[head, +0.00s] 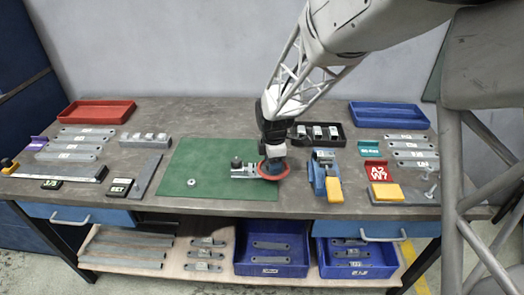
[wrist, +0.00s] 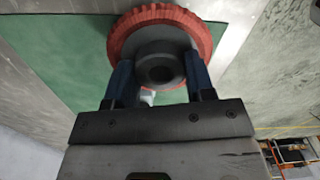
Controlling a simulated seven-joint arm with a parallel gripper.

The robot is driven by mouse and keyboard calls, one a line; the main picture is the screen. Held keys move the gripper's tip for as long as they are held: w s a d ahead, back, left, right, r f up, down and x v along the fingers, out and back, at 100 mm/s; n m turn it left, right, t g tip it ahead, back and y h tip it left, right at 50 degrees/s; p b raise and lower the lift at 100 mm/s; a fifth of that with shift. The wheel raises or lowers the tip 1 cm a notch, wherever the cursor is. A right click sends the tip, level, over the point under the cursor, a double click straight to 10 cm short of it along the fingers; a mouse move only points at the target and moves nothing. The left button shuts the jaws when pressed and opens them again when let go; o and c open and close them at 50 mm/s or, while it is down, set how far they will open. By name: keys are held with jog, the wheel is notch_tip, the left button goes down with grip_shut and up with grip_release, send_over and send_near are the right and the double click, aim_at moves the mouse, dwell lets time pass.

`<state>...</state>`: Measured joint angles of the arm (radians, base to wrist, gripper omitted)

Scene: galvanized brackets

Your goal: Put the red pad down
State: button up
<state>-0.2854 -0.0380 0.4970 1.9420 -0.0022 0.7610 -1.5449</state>
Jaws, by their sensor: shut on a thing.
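The red pad (head: 274,172) is a round red disc with a dark grey hub. My gripper (head: 272,148) is shut on that hub, with the disc below the fingers. In the wrist view the pad (wrist: 205,30) sits between the two blue fingers of my gripper (wrist: 160,78). The pad is low over the right part of the green mat (head: 205,155), at the right end of a grey metal bracket (head: 243,172). I cannot tell whether it touches the bracket or the mat.
A blue clamp-like tool (head: 318,172) with a yellow block (head: 334,190) stands close right of the pad. A small round metal part (head: 191,182) lies on the mat. A black tray (head: 316,143) is behind; a red sign (head: 380,170) stands right. The mat's left part is mostly clear.

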jog(key=w+a, duration=0.1)
jog(key=w, duration=0.4)
jog(key=w+a+f, duration=0.1)
jog(key=w+a, duration=0.1)
jog(key=w, duration=0.3)
jog(key=w+a, duration=0.1)
jog(key=w, duration=0.4)
jog(key=shift+w+a+f, duration=0.2)
jog(key=shift+f, duration=0.05)
jog(key=shift+f, duration=1.7)
jog(key=shift+f, duration=0.1)
jog(key=o, duration=0.9)
jog(key=shift+o, duration=0.2)
